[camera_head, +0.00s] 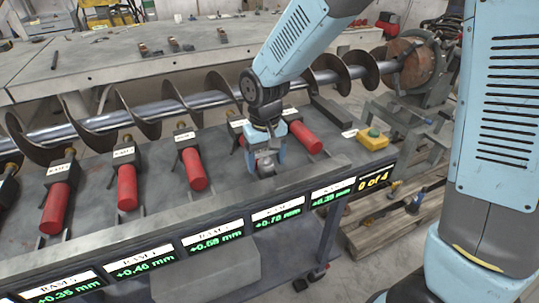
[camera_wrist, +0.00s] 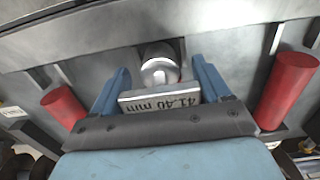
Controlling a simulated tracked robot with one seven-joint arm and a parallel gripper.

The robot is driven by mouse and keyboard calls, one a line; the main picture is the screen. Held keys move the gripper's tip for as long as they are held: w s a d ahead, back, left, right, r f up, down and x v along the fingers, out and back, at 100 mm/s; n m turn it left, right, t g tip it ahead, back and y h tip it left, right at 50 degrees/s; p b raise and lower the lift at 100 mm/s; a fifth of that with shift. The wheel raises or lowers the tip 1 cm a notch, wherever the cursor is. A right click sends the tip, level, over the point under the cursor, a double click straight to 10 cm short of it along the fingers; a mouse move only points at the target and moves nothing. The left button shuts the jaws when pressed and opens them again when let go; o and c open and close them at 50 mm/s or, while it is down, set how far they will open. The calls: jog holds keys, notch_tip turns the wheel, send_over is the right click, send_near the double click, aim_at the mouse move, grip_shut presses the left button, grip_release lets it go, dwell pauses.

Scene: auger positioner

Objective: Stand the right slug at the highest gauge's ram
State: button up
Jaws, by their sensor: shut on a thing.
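My gripper (camera_head: 264,160) is shut on a slug, low over the bench between two red cylinders. The slug shows in the wrist view as a grey plate (camera_wrist: 160,95) marked 41.40 mm between the blue fingers. A round silver piece (camera_wrist: 159,66) is just beyond it; I cannot tell if it belongs to the slug. The gauge below my gripper (camera_head: 278,216) seems to read +0.70 mm, the highest I can read. Its ram (camera_head: 238,124) is partly hidden by my arm. I cannot tell whether the slug touches the bench.
Other rams have red cylinders (camera_head: 127,187) (camera_head: 305,137) on both sides of my gripper. A long auger (camera_head: 190,103) lies behind the rams. Other gauges (camera_head: 215,240) line the bench's front edge. A yellow button box (camera_head: 372,139) and a display reading 0 of 4 (camera_head: 373,183) are at the right.

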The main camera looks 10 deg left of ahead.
jog(key=o, duration=1.2)
jog(key=shift+c, duration=0.2)
notch_tip(320, 180, up, 20)
jog(key=shift+f, duration=0.2)
dwell(0.5)
jog(key=s+d+r+m+t, duration=0.1)
jog(key=s+d, duration=0.4)
jog(key=d, duration=1)
jog(key=s+d+r+m+t, duration=0.1)
jog(key=s+d+m+t, duration=0.3)
jog(key=d, duration=1.2)
jog(key=shift+s+d+m+t, duration=0.3)
jog(key=shift+s+m, duration=0.4)
jog(key=shift+s, duration=0.35)
